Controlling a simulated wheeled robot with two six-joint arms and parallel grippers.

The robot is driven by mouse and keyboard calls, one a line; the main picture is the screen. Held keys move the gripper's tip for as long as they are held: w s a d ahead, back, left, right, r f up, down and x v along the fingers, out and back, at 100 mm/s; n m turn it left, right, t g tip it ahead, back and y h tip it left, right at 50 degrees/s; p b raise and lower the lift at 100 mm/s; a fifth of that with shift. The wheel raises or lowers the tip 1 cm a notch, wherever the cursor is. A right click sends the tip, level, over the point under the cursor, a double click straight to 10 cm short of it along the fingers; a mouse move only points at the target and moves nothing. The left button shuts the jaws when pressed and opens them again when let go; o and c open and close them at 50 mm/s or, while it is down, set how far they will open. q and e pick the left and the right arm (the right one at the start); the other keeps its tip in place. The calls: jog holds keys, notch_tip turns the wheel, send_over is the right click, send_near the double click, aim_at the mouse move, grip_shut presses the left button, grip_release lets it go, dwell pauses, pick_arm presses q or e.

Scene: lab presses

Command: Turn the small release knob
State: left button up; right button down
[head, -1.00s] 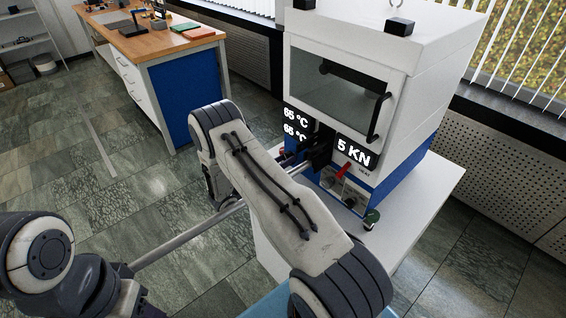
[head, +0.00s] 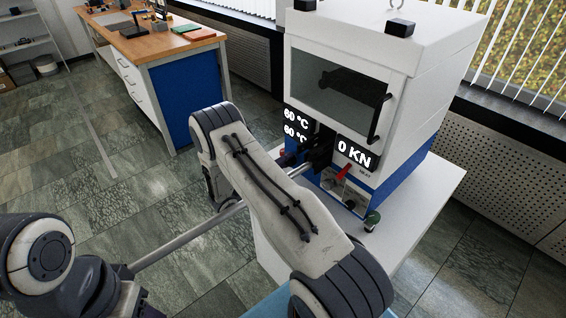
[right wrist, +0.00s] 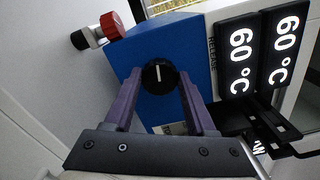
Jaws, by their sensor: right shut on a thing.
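The small release knob (right wrist: 159,76) is black and round with a white pointer line. It sits on the blue panel (right wrist: 170,50) of the press, beside the word RELEASE. In the right wrist view the two purple fingers of my right gripper (right wrist: 158,85) are on either side of the knob, shut on it. The pointer line looks nearly upright in that view. In the head view my right arm hides the knob, and my right gripper shows only as a dark shape at the front of the press (head: 410,60). My left gripper is outside the view.
Displays read 60 °C twice and 0 KN (head: 355,152). A red lever (head: 343,173) and a green-topped knob (head: 372,220) are low on the press front. A red-handled valve (right wrist: 112,26) stands beside the blue panel. A white table (head: 410,225) carries the press.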

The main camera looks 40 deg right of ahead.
jog(key=shift+w+r, duration=0.1)
dwell(0.4)
jog(key=shift+c, duration=1.1)
grip_release()
jog(key=a+b, duration=0.2)
jog(key=a, duration=0.8)
jog(key=shift+s+a, duration=0.25)
jog(key=shift+s, duration=0.2)
